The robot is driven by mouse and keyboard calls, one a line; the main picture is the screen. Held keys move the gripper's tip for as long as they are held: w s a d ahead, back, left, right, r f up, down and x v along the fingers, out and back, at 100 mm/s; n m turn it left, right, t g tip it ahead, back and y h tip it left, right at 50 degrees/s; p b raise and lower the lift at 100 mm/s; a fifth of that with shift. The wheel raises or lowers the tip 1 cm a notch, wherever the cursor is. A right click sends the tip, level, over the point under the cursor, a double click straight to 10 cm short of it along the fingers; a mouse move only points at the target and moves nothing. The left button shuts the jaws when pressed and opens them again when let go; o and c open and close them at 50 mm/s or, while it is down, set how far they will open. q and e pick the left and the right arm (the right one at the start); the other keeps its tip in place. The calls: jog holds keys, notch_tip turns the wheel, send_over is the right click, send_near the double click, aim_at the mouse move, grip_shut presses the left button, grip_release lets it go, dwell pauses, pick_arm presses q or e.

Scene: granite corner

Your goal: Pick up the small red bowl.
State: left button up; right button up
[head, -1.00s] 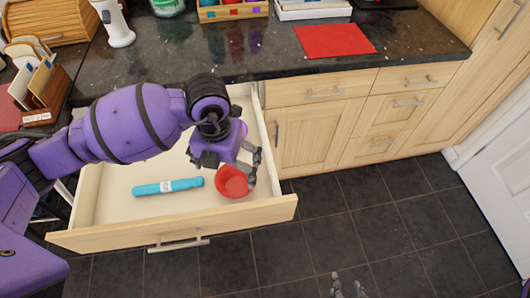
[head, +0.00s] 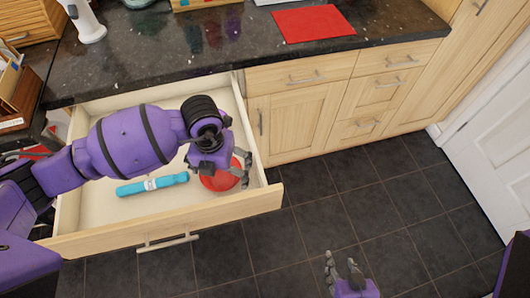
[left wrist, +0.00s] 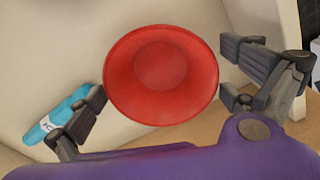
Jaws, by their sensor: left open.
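The small red bowl (head: 222,181) sits in the open drawer (head: 235,203), near its front right corner. My left gripper (head: 241,168) is open at the bowl, its fingers partly covering the bowl in the head view. In the left wrist view, the bowl (left wrist: 160,65) is round, empty and seen from above, between the spread fingers (left wrist: 162,98). Whether the fingers touch the rim I cannot tell. My right gripper (head: 342,264) is at the bottom of the head view, over the floor, with its fingers apart and empty.
A light blue cylinder with a white label (head: 152,185) lies in the drawer left of the bowl. The dark countertop (head: 180,55) is behind, with a red mat (head: 313,25). Cabinets (head: 300,120) stand right of the drawer. The tiled floor (head: 400,220) is clear.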

pick_arm(q)
jog(key=c, duration=1.2)
